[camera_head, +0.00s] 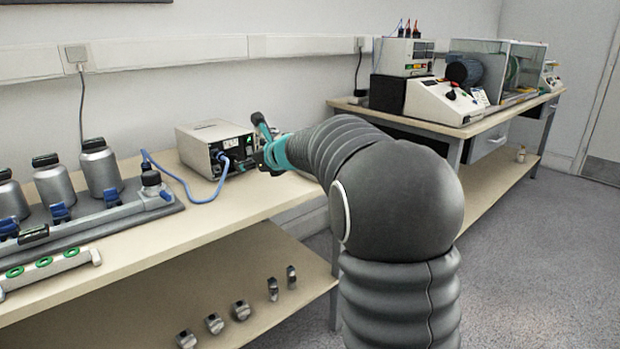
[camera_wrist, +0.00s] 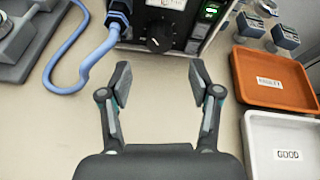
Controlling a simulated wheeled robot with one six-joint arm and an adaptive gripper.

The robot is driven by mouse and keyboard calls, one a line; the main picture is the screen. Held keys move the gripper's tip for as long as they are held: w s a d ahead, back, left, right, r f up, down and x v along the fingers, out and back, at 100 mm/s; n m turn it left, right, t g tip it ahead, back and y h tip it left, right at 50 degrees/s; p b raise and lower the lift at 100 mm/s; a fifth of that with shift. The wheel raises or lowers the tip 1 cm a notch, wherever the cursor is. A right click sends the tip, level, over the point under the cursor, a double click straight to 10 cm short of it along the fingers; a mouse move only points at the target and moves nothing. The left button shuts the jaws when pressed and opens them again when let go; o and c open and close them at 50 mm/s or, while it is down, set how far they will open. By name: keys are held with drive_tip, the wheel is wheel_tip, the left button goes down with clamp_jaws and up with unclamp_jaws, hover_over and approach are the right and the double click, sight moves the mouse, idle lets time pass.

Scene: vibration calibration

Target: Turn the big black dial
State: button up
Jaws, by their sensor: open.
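The big black dial (camera_wrist: 159,38) is on the front panel of a cream box-shaped instrument (camera_head: 213,136), seen near the top middle of the wrist view. A white pointer mark shows on the dial's face. My gripper (camera_wrist: 158,78) is open and empty. Its two fingers stand left and right, below the dial in the wrist view, apart from it. In the head view my gripper (camera_head: 262,150) is at the instrument's front.
A blue cable (camera_wrist: 70,60) plugs into the panel left of the dial and loops over the bench. A green-lit switch (camera_wrist: 210,10) is right of it. An orange tray (camera_wrist: 240,62) and a white "GOOD" tray (camera_wrist: 250,135) lie to the right. Bare bench lies between the fingers.

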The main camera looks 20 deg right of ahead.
drive_tip(key=s+d+r+m+t+h, duration=0.35)
drive_tip(key=s+r+m, duration=0.35)
drive_tip(key=s+m, duration=0.3)
drive_tip(key=s+d+f+m+g+h, duration=0.1)
drive_tip(key=s+m+h, duration=0.1)
drive_tip(key=s+m, duration=0.4)
drive_tip(key=s+d+f+m+g+h, duration=0.2)
drive_tip(key=s+m, duration=0.4)
drive_tip(key=m, duration=0.4)
drive_tip(key=shift+s+d+h+b, duration=0.15)
drive_tip(key=shift+s+h+b, duration=0.2)
drive_tip(key=shift+h, duration=0.2)
